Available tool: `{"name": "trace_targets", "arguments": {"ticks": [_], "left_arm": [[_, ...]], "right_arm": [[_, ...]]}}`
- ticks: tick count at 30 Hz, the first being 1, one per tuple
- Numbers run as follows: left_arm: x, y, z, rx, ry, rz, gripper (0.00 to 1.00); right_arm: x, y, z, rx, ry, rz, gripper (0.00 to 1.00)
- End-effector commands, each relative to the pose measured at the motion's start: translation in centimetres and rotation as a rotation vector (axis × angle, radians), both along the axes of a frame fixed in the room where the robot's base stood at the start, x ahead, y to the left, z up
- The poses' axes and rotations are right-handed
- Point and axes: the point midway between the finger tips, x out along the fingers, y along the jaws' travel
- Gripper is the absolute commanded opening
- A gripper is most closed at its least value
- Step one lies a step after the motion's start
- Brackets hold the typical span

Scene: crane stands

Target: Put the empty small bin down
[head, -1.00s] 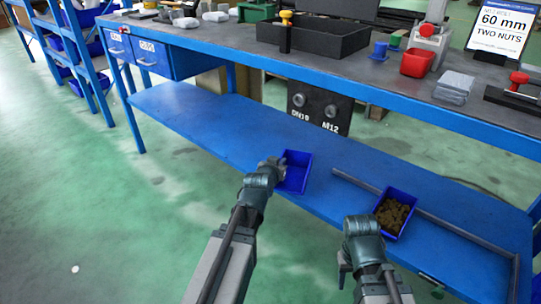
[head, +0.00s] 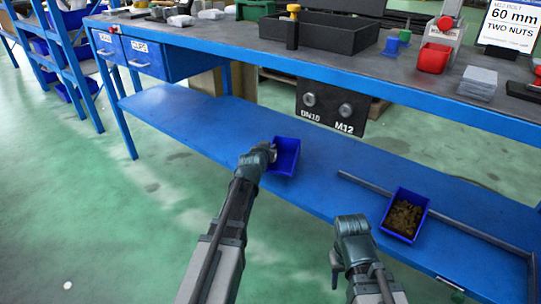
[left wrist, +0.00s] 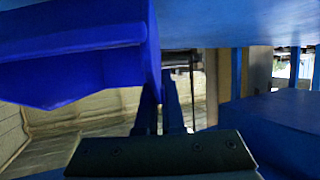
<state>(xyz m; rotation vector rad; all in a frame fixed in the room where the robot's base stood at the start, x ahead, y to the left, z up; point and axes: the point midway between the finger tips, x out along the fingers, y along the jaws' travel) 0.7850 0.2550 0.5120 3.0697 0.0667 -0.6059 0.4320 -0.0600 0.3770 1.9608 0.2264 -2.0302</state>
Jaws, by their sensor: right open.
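The empty small bin (head: 287,157) is blue and open-topped. In the head view it shows over the blue lower shelf, near its middle. My left gripper (head: 270,152) is at its left side, shut on its wall. In the left wrist view the bin (left wrist: 75,65) fills the upper left, and the fingers (left wrist: 160,112) are close together at its edge. I cannot tell whether the bin touches the shelf. My right gripper (head: 336,268) is open and empty in front of the shelf's front edge.
A second blue bin (head: 389,217) with brown contents stands on the lower shelf (head: 200,115) to the right, beside a grey rail (head: 450,215). The bench top (head: 240,42) overhangs the shelf. The shelf's left part is clear.

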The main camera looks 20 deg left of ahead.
Motion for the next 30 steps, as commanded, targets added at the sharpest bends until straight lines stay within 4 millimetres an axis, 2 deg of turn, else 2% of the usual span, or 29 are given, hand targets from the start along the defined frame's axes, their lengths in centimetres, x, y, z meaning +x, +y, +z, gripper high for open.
{"name": "trace_targets", "arguments": {"ticks": [1, 4, 17, 23, 30], "left_arm": [[0.0, 0.1, -1.3, -0.001, 0.0, 0.0, 0.0], [-0.1, 0.2, -2.3, -0.001, 0.0, 0.001, 0.0], [-0.1, 0.3, -2.6, -0.001, 0.0, 0.001, 0.0], [-0.1, 0.3, -2.6, 0.0, 0.0, 0.001, 0.35], [-0.1, 0.3, -2.5, 0.0, 0.0, 0.001, 0.35]], "right_arm": [[0.0, 0.0, -1.3, 0.0, -0.001, 0.0, 0.5], [0.0, 0.0, -2.3, 0.0, -0.001, 0.0, 0.5], [0.0, 0.0, -2.7, 0.001, -0.002, 0.0, 0.5], [0.0, 0.0, -2.5, 0.001, -0.002, 0.0, 0.5], [0.0, 0.0, -2.5, 0.001, -0.002, 0.0, 0.5]]}}
